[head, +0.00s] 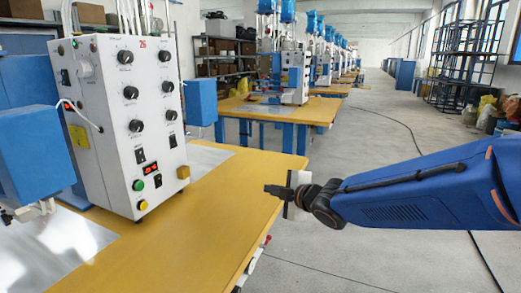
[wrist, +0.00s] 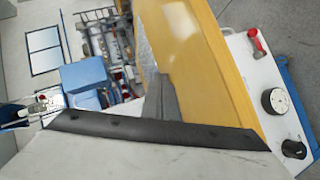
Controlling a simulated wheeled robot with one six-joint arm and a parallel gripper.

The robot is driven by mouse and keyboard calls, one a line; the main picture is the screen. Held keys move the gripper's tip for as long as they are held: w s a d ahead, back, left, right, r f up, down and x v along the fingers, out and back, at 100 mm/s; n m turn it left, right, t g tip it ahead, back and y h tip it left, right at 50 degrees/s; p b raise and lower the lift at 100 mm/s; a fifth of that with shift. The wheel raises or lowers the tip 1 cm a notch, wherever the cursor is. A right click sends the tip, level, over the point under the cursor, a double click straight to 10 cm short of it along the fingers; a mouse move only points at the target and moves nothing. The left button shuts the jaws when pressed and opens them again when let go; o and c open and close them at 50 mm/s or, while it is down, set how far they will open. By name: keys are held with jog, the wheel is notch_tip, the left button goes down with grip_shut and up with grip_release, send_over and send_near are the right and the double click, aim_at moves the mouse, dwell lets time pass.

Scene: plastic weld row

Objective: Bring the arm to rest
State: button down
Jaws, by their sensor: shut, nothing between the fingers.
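My gripper (head: 270,190) shows in the head view at the end of my blue arm, which reaches in from the right. It is shut and empty, pointing left at the right edge of the yellow-topped table (head: 200,240). It looks raised about level with the tabletop or above it; the exact height and gap I cannot tell. In the wrist view, my gripper (wrist: 163,95) is a dark shape pointing up the picture, with the yellow tabletop (wrist: 215,80) beside it on the right.
A white control box (head: 125,120) with black knobs stands on the table, left of my gripper. Blue machine housings (head: 35,150) flank it. More yellow tables (head: 270,110) line the row behind. The grey floor aisle (head: 370,130) is open, with a dark cable lying on it.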

jog(key=s+d+f+m+g+h, duration=0.1)
jog(key=s+d+m+h, duration=0.3)
jog(key=d, duration=0.6)
jog(key=s+d+f+m+h, duration=0.1)
jog(key=s+d+m+h, duration=0.2)
jog(key=s+d+m, duration=0.5)
jog(key=s+d+f+m+g, duration=0.2)
jog(key=s+d+m, duration=0.1)
jog(key=s, duration=0.3)
jog(key=s+d+f+m+g, duration=0.2)
jog(key=s+m, duration=0.1)
jog(key=s, duration=0.4)
jog(key=s+d+f+m+g+h, duration=0.1)
jog(key=s+d+f+m+g, duration=0.1)
jog(key=s, duration=0.5)
jog(key=shift+d+m, duration=0.5)
jog(key=shift+d, duration=0.35)
